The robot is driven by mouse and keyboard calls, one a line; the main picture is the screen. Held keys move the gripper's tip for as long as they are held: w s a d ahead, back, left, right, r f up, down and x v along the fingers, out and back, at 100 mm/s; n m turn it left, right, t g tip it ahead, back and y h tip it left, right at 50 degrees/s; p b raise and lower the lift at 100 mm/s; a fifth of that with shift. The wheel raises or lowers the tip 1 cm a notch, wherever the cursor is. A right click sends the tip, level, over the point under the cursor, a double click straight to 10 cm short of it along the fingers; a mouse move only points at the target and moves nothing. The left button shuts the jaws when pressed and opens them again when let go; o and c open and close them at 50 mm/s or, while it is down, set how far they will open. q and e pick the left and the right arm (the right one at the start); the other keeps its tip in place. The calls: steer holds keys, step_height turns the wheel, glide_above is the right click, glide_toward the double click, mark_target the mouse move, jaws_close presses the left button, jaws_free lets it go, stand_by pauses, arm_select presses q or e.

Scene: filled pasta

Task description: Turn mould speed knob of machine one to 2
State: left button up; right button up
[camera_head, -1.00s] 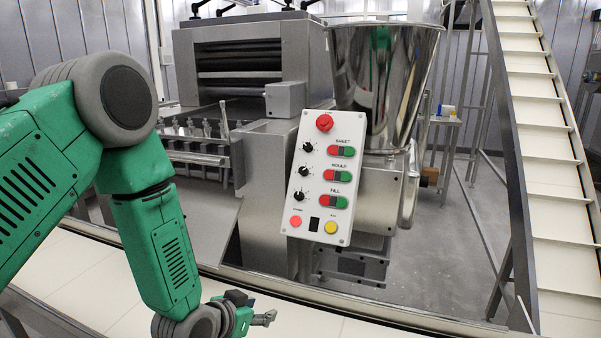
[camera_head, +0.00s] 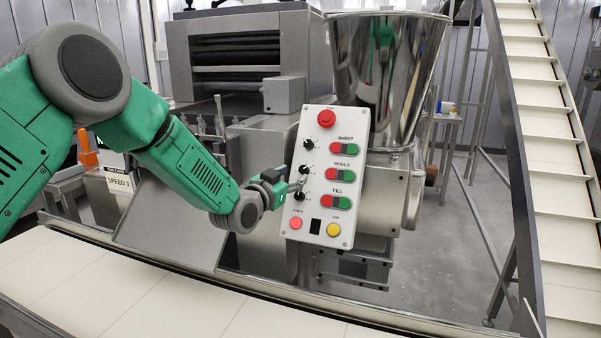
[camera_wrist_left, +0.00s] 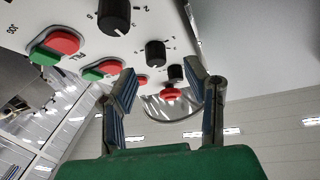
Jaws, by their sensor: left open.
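The white control panel (camera_head: 322,215) of the machine faces me and tilts slightly. Its black knobs stand in a column on its left side: the sheet knob (camera_head: 308,144), the mould knob (camera_head: 304,170) and the fill knob (camera_head: 298,195). My left gripper (camera_head: 294,185) is open and empty at the panel's left edge, close to the mould and fill knobs. In the left wrist view the mould knob (camera_wrist_left: 156,52) and sheet knob (camera_wrist_left: 175,73) show between the fingers (camera_wrist_left: 163,84); the fill knob (camera_wrist_left: 114,16) is at the top. I cannot read the mould knob's setting. My right gripper is out of view.
A red stop button (camera_head: 326,118) tops the panel, with red-green switches (camera_head: 340,175) beside the knobs. A steel hopper (camera_head: 385,75) stands behind. A pale conveyor (camera_head: 130,290) runs in front.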

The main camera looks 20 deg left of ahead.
mark_target(302, 171)
arm_select(q)
steer(key=x, duration=0.3)
steer(key=shift+w+d, duration=0.1)
steer(key=shift+w, duration=0.05)
steer(key=shift+w+d+r, duration=0.1)
steer(key=shift+w+d, duration=0.2)
steer(key=shift+d, duration=0.3)
steer(key=shift+a, duration=0.25)
steer(key=c, duration=0.8)
steer(key=shift+a, duration=0.15)
jaws_close()
steer(key=shift+n, duration=0.3)
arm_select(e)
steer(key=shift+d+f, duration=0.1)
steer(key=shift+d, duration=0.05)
